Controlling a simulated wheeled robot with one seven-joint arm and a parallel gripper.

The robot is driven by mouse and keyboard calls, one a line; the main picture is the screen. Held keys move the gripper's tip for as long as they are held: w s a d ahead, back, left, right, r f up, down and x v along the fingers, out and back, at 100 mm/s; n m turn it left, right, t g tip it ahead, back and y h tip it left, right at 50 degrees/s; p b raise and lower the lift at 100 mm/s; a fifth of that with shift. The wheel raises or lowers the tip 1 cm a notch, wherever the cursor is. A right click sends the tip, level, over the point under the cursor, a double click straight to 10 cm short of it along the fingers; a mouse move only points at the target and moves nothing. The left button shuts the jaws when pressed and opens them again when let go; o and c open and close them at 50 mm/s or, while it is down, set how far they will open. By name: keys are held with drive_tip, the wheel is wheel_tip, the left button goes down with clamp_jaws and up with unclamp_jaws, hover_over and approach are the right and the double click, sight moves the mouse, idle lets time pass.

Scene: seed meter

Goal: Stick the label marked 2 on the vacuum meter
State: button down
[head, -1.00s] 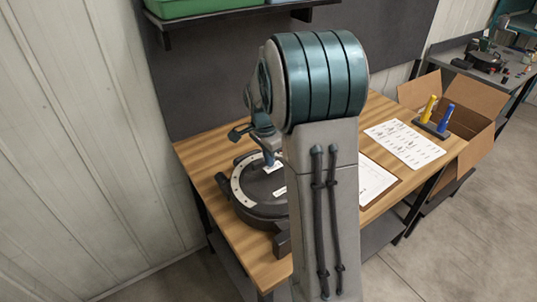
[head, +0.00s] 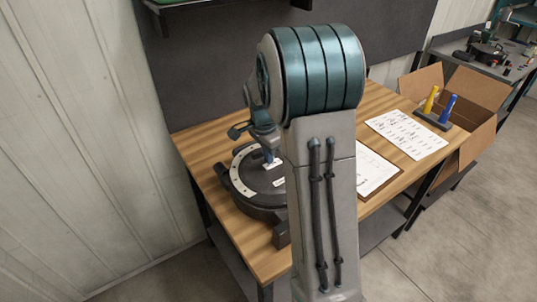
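The vacuum meter is a round dark device (head: 247,196) with a pale ring, lying on the wooden bench left of my arm. My arm hides its right part. A small white patch (head: 279,183) shows on its dark top face. My gripper (head: 269,158) points down over the far part of the meter. A small white piece, perhaps a label, shows at its tip; its marking is too small to read. I cannot tell whether it touches the meter or how the fingers stand. A white sheet with rows of small printed marks (head: 406,134) lies on the bench to the right.
A clipboard with white paper (head: 374,171) lies right of my arm, partly hidden. A yellow and a blue handled tool (head: 439,108) stand in a dark holder by an open cardboard box (head: 484,128). A dark panel rises behind the wooden bench (head: 205,146). A second bench stands far right.

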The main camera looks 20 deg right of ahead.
drive_tip(key=shift+f+b, duration=0.3)
drive_tip(key=shift+f, duration=0.15)
idle(0.6)
drive_tip(key=c, duration=2.1)
unclamp_jaws()
drive_tip(key=o, duration=0.5)
drive_tip(key=shift+r+p, duration=2.3)
drive_tip(key=shift+r, duration=1.25)
